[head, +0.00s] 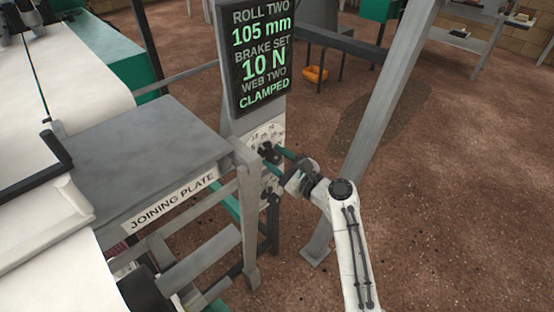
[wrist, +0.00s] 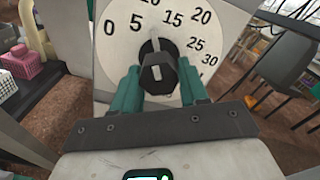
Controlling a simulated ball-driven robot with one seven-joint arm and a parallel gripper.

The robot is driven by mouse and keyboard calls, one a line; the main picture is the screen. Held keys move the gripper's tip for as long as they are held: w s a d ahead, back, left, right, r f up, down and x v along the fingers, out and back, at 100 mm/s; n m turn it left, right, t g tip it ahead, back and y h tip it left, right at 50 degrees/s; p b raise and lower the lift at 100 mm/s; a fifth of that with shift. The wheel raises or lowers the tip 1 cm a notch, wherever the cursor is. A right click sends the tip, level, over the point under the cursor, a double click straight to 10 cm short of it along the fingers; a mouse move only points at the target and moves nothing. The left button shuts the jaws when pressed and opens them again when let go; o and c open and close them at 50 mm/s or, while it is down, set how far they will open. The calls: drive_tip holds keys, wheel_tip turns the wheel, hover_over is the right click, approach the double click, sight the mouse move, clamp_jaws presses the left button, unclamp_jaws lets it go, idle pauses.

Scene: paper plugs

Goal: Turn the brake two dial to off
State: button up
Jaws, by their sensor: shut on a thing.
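The brake dial is a white round face (wrist: 110,62) with black numbers from 0 to 30, and a dark knob (wrist: 157,72) stands out from its middle. A pale mark above the knob points up, between the 5 and the 15. My gripper (wrist: 160,84) has its teal fingers on both sides of the knob and is shut on it. In the head view my gripper (head: 274,154) reaches the dial (head: 265,134) from the right and hides part of it. The display (head: 262,57) above reads ROLL TWO 105 mm, BRAKE SET 10 N, WEB TWO CLAMPED.
The grey joining plate (head: 130,150) lies left of the dial, with a metal frame and rollers below it. A slanted grey post (head: 382,100) stands to the right, behind my arm.

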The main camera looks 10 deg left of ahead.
drive_tip(key=n+b, duration=0.2)
drive_tip(key=n, duration=0.2)
drive_tip(key=shift+f+n+b, duration=0.15)
drive_tip(key=shift+n+b, duration=0.25)
drive_tip(key=shift+w+r+n+b, duration=0.1)
drive_tip(key=shift+r+n+b, duration=0.1)
drive_tip(key=shift+n+b, duration=1.55)
drive_tip(key=shift+n+p, duration=0.45)
drive_tip(key=shift+n, duration=0.1)
drive_tip(key=o, duration=1)
drive_tip(key=shift+d+r, duration=0.1)
drive_tip(key=shift+c, duration=0.2)
drive_tip(key=p+v, duration=0.1)
drive_tip(key=v, duration=0.9)
drive_tip(key=shift+s+d+p, duration=0.3)
drive_tip(key=shift+p, duration=0.05)
